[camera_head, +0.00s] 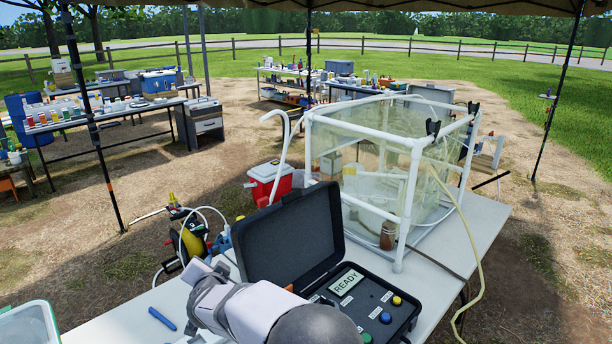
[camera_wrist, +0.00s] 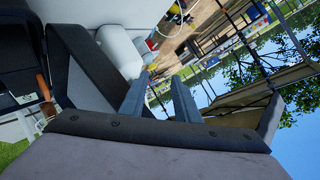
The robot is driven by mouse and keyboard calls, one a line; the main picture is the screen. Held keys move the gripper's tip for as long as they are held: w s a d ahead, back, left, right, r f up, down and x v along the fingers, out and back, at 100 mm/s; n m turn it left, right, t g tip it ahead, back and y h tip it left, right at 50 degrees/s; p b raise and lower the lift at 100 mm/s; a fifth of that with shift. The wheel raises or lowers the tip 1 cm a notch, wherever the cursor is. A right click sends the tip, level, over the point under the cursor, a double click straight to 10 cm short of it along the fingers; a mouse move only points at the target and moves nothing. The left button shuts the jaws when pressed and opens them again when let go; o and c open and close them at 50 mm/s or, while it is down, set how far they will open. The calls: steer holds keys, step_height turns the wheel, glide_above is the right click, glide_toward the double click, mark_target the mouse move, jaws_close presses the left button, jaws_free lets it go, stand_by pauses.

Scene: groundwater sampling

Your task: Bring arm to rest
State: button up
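My arm (camera_head: 245,310) reaches into the bottom middle of the head view, in front of the open black case. My gripper (camera_wrist: 160,80) shows in the wrist view with its two grey fingers apart. Nothing shows between the fingers. Beyond them the wrist view is tilted, with ground, trees, sky and canopy poles. The gripper's fingers cannot be made out in the head view.
The black case (camera_head: 290,235) stands open on the white table (camera_head: 480,225), its display reading READY. Behind it is a clear tank (camera_head: 385,160) in a white pipe frame. A blue marker (camera_head: 162,319) lies left of my arm. A red cooler (camera_head: 270,183) stands beyond the table.

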steer(key=s+d+r+n+g+y+b, duration=0.2)
steer(key=s+d+r+n+g+y, duration=0.1)
steer(key=s+d+r+n, duration=0.35)
steer(key=s+d+f+g+h+p, duration=0.2)
steer(key=s+d+f+g+p, duration=0.1)
steer(key=s+d, duration=0.6)
steer(key=s+d+f+g+h+p, duration=0.2)
steer(key=s+d+f+g+p, duration=0.1)
steer(key=s+d, duration=0.6)
steer(key=s+d+f+g+h+p, duration=0.2)
steer(key=s+d+f+g+p, duration=0.1)
steer(key=s+d, duration=0.6)
steer(key=d+p, duration=0.1)
steer(key=d, duration=0.2)
steer(key=shift+s+d+f+m+p, duration=0.2)
steer(key=shift+s+d+m+p, duration=0.15)
steer(key=shift+p, duration=0.05)
steer(key=shift+c, duration=0.6)
